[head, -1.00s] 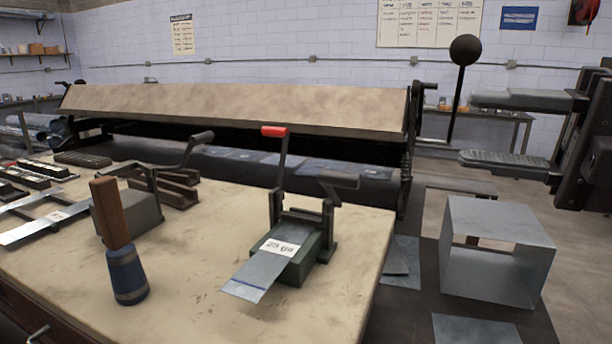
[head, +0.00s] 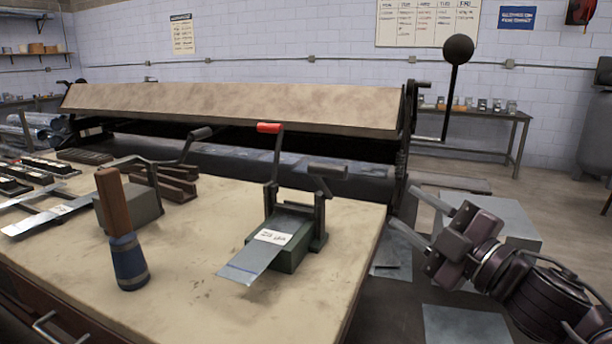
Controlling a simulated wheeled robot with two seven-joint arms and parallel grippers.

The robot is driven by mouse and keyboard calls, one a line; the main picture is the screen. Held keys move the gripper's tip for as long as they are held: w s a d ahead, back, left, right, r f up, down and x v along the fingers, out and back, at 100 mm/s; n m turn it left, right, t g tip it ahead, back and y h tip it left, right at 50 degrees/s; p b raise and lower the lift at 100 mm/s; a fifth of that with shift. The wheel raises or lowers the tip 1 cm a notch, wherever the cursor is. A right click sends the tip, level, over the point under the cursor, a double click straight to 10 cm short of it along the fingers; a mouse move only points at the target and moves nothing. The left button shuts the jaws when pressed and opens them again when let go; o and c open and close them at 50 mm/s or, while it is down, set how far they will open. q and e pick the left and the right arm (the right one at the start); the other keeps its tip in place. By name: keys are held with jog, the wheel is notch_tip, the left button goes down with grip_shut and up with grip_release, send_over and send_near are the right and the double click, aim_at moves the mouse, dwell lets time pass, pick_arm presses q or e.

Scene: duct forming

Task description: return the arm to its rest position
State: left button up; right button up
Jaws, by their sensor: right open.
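My right gripper (head: 420,222) is at the right of the head view, beyond the bench's right edge. Its two fingers are apart, with nothing between them. Its arm comes in from the lower right and partly hides a grey sheet-metal box (head: 515,222) on the dark surface behind it. My left gripper is not in view.
The bench (head: 200,290) carries a green bench tool (head: 290,255) with a red-handled lever and a labelled metal strip (head: 255,258), and a wooden-handled blue tool (head: 129,262). A long brake machine (head: 240,104) stands behind.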

jog(key=s+d+f+m+g+h, duration=0.2)
jog(key=f+m+h, duration=0.35)
jog(key=f, duration=0.75)
jog(key=s+d+f+m+g+h, duration=0.2)
jog(key=f+m+h, duration=0.4)
jog(key=f, duration=0.6)
jog(key=s+a+f+m+g, duration=0.1)
jog(key=s+f+m+g, duration=0.65)
jog(key=s+f, duration=0.8)
jog(key=s+f+n+g, duration=0.2)
jog(key=s+f+g, duration=0.1)
jog(key=f, duration=2.6)
jog(key=s+d+f, duration=0.2)
jog(key=s+f, duration=0.7)
jog(key=s, duration=0.1)
jog(key=s+d+f+g, duration=0.1)
jog(key=s+f, duration=0.8)
jog(key=s, duration=0.1)
jog(key=shift+d+f+b, duration=0.3)
jog(key=shift+d+b, duration=0.05)
jog(key=shift+b, duration=0.05)
